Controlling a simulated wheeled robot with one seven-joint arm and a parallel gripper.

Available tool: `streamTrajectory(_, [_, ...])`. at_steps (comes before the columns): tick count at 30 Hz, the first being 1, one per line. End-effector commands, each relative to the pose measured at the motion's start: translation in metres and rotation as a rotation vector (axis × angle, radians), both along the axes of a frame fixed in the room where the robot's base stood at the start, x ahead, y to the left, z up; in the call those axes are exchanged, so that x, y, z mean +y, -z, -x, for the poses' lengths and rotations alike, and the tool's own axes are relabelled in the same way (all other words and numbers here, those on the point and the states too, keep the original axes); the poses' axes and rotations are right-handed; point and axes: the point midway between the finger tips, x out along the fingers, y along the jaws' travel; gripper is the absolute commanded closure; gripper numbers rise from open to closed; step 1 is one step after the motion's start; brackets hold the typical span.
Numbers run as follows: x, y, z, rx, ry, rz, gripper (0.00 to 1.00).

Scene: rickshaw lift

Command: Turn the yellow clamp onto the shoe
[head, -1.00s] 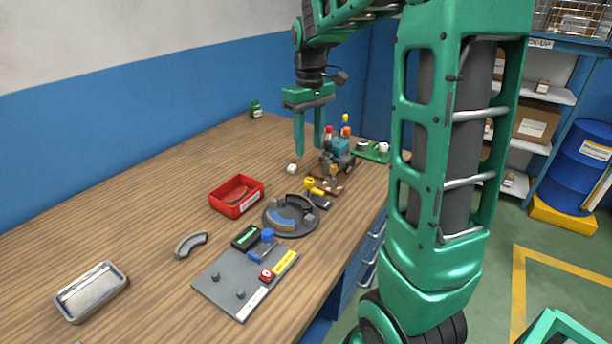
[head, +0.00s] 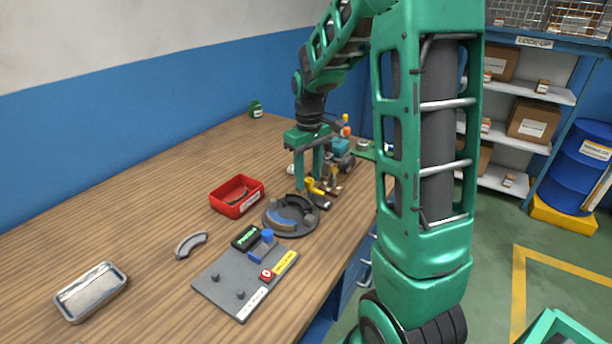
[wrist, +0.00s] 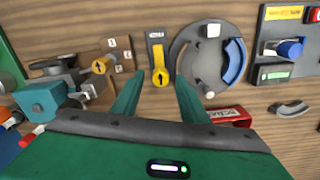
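The yellow clamp (wrist: 160,77) has a round knob with a dark arrow mark and sits at the end of a black and yellow block (wrist: 155,42). It shows partly in the head view (head: 309,183). The shoe, a curved piece with a blue face (wrist: 233,60), lies on the right side of the dark round plate (wrist: 190,38), apart from the clamp. My gripper (wrist: 159,78) is open, its fingers on either side of the clamp in the wrist view. I cannot tell whether they touch it. In the head view my gripper (head: 308,185) is low over the bench.
A red bin (head: 237,196) and a loose grey arc (head: 191,244) lie left of the plate. A grey board with switches (head: 245,280) is in front. A teal and grey machine (head: 340,155) stands close behind my gripper.

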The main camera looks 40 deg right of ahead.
Motion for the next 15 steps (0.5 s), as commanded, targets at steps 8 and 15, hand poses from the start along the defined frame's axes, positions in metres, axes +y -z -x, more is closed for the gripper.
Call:
streamTrajectory(8, [0.0, -0.0002, 0.0001, 0.0, 0.0, 0.0, 0.86])
streamTrajectory(15, [-0.0001, -0.0003, 0.0001, 0.0, 0.004, 0.0, 1.0])
